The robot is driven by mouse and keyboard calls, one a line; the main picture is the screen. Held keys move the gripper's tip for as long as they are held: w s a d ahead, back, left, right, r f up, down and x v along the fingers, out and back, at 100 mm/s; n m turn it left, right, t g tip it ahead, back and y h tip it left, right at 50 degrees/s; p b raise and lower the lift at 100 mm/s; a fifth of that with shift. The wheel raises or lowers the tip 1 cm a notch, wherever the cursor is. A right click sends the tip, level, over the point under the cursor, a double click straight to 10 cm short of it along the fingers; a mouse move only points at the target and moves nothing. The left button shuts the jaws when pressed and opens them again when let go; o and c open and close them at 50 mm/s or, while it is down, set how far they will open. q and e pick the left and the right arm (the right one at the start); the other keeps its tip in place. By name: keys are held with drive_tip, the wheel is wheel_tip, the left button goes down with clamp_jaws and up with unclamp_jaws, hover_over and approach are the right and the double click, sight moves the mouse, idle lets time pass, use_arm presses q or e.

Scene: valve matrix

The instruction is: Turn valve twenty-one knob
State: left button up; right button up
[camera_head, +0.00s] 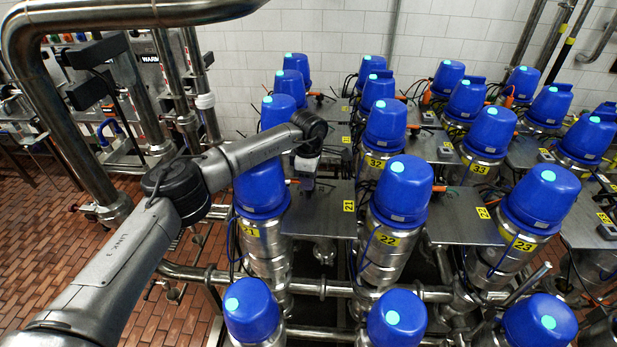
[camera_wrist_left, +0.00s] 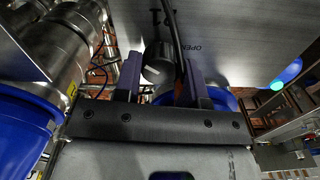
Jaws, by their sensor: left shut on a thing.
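Valve twenty-one (camera_head: 262,190) has a blue cap with a steel body below it and a yellow "21" label. A grey plate (camera_head: 325,213) with another "21" tag extends to its right. The head view hides the knob behind the wrist and fingers. My right gripper is out of view.
Valve 22 (camera_head: 402,190) and valve 23 (camera_head: 541,195) stand to the right, with more blue-capped valves behind and in front. Steel pipes (camera_head: 325,288) run below. A thick bent pipe (camera_head: 60,135) stands at the left, close to my arm. Thin cables hang between valves.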

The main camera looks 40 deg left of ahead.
use_arm(q)
drive_tip(key=n, duration=0.4)
drive_tip(key=shift+r, duration=0.1)
drive_tip(key=shift+s+d+n+p, duration=0.1)
drive_tip(key=shift+n+p, duration=0.25)
drive_tip(key=shift+n, duration=1.85)
drive_tip(key=o, duration=0.9)
drive_tip(key=shift+r+b, duration=1.6)
drive_tip(key=shift+r, duration=5.25)
